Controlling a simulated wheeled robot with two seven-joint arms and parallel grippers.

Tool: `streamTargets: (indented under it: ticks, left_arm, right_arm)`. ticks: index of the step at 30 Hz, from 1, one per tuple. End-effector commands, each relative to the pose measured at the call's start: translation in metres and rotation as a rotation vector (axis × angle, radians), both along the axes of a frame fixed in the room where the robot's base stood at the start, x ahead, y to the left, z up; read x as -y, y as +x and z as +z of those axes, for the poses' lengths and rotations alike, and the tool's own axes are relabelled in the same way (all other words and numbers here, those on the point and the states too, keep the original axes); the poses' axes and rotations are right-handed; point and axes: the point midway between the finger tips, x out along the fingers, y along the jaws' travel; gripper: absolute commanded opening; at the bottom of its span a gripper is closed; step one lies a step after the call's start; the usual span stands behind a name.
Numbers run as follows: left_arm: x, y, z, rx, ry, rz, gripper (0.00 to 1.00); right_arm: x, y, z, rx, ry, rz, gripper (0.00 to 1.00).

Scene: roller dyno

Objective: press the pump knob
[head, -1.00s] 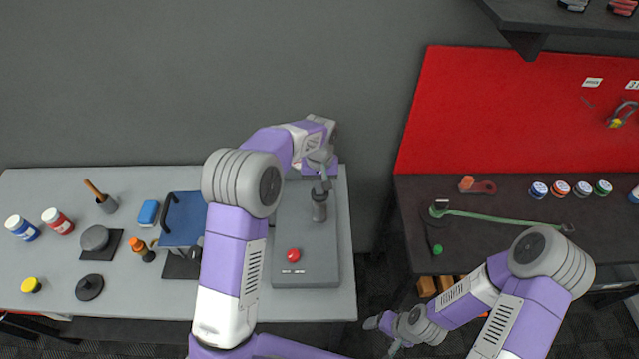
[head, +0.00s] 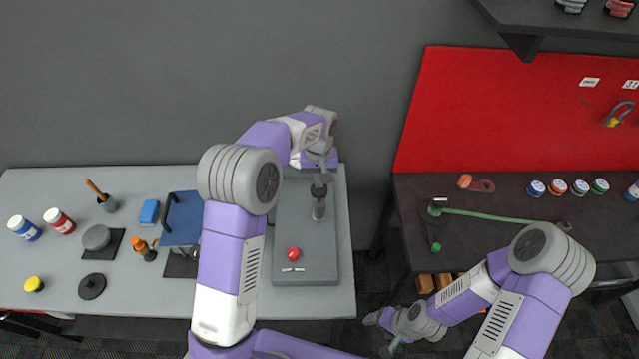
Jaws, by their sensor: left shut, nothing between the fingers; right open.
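A small upright pump-like post (head: 319,211) with a dark knob (head: 318,190) on top stands on the grey base plate (head: 305,272) on the left table. My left gripper (head: 321,180) is shut and empty, pointing down right at the dark knob; whether they touch is hard to tell. A round red button (head: 293,254) sits nearer the front of the same plate, with a small pale label below it.
A blue box (head: 182,220) with a dark handle stands left of my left arm. Bottles, a brush cup, a blue sponge (head: 149,212) and dark discs lie further left. The dark right table (head: 490,235) holds a green-handled tool (head: 490,214) and several small jars.

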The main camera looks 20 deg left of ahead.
Motion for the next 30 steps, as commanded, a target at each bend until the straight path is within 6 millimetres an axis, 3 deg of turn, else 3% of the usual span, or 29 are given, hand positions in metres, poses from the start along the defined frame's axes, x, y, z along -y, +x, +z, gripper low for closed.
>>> streamTargets:
  ticks: [6,12,30]
  left_arm:
    - [0.000,0.001,0.048,0.006,-0.001,0.000,0.00]
    - [0.000,0.001,0.073,0.004,-0.001,0.000,0.00]
    - [0.000,0.001,0.079,0.004,-0.001,0.000,0.00]
  right_arm:
    - [0.000,-0.001,-0.004,-0.002,0.000,0.000,0.69]
    - [0.000,-0.001,-0.003,-0.002,0.000,0.000,0.69]
    - [0.000,-0.001,-0.003,-0.002,0.000,0.000,0.69]
